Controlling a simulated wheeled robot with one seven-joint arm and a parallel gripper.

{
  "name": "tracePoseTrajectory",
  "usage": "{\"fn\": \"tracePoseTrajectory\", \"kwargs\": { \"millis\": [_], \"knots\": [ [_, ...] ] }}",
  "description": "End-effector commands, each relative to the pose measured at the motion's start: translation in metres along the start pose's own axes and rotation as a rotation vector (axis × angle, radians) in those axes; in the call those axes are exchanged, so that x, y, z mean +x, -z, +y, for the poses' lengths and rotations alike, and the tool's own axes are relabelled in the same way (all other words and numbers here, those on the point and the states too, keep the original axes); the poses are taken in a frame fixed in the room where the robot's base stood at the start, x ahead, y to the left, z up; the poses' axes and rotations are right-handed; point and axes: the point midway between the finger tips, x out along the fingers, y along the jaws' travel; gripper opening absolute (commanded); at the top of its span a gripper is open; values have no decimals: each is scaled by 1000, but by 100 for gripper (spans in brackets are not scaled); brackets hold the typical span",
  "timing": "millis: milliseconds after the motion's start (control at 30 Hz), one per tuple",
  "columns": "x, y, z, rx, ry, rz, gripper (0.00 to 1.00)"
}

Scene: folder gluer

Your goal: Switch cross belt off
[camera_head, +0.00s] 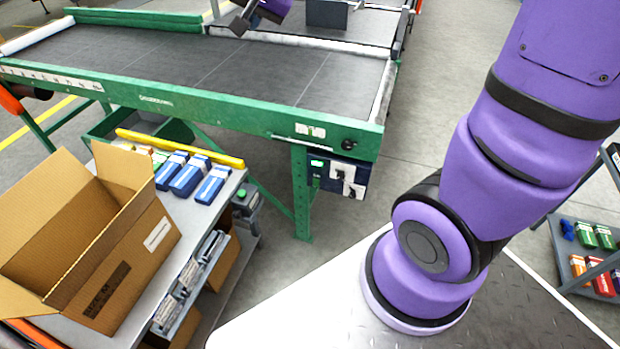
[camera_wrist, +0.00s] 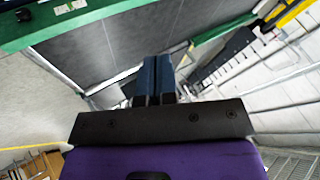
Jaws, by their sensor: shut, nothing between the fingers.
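The cross belt (camera_head: 190,65), a dark belt in a green frame, runs across the upper left of the head view. A dark control box (camera_head: 328,176) hangs under its right front corner, with a small green-lit panel and two white plates carrying black switches (camera_head: 338,173). The switch positions are too small to read. A round black knob (camera_head: 348,144) sits on the frame above the box. My gripper (camera_head: 238,27) is above the far side of the belt, well away from the box. In the wrist view its blue fingers (camera_wrist: 155,62) are together and empty.
An open cardboard box (camera_head: 120,250) and several blue-and-white cartons (camera_head: 190,175) stand on a grey table at left. A yellow bar (camera_head: 180,148) lies along its back. A shelf with small cartons (camera_head: 600,262) is at right. Floor is clear right of the belt.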

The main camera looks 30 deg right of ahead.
Motion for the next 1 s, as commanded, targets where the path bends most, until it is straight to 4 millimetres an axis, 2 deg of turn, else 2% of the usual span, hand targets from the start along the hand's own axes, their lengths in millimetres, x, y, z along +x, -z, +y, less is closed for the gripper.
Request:
{"fn": "tracePoseTrajectory", "kwargs": {
  "millis": [33, 467, 733, 1000],
  "knots": [
    [16, 4, -3, 34, 2, 6, 0],
    [133, 27, -13, 343, 31, 112, 0],
    [209, 30, -3, 530, 38, 193, 0],
    [283, 23, 20, 704, 41, 289, 0]
  ]
}}
